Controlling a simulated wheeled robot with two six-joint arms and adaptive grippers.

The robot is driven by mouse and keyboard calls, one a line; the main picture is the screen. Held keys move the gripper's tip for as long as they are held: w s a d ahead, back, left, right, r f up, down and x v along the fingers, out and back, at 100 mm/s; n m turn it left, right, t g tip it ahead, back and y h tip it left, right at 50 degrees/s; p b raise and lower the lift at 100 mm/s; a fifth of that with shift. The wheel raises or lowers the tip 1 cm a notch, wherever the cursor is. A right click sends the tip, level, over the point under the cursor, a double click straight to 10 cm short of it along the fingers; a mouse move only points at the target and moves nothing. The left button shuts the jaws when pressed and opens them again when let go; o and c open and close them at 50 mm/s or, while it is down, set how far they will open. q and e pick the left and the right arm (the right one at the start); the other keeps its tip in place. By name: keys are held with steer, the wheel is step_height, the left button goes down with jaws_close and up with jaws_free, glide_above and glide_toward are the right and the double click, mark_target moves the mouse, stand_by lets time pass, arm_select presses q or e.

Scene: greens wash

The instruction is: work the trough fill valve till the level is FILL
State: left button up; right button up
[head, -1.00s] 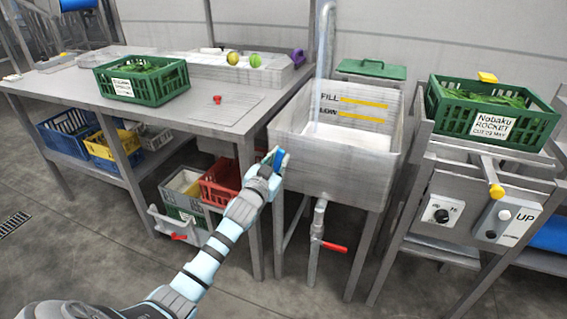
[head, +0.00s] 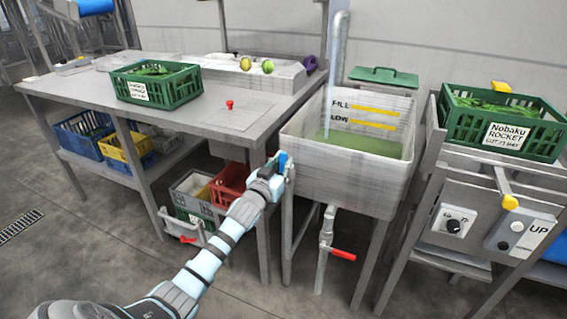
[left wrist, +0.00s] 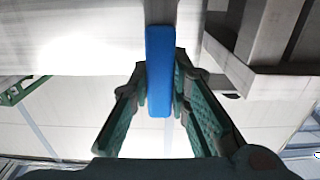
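The trough (head: 345,170) is a grey-white basin with yellow FILL (head: 372,108) and LOW (head: 375,125) lines on its inner back wall. Greenish water (head: 365,145) lies in it, its back edge a little below the LOW line. A thin stream falls from the upright pipe (head: 339,55). The blue fill valve handle (head: 283,160) is at the trough's left front corner; it also shows in the left wrist view (left wrist: 159,75). My left gripper (head: 278,172) has its fingers close on both sides of this handle and appears shut on it. My right gripper is out of view.
A red-handled valve (head: 343,255) sits on the drain pipe under the trough. A table with a green crate (head: 155,85) is on the left. A stand with a labelled green crate (head: 500,125) and a control panel (head: 485,225) is on the right.

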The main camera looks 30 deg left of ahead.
arm_select(q)
steer(key=o, duration=0.5)
steer(key=s, duration=0.4)
steer(key=s+d, duration=0.1)
steer(key=s, duration=0.3)
steer(key=s+d, duration=0.1)
steer(key=s, duration=0.3)
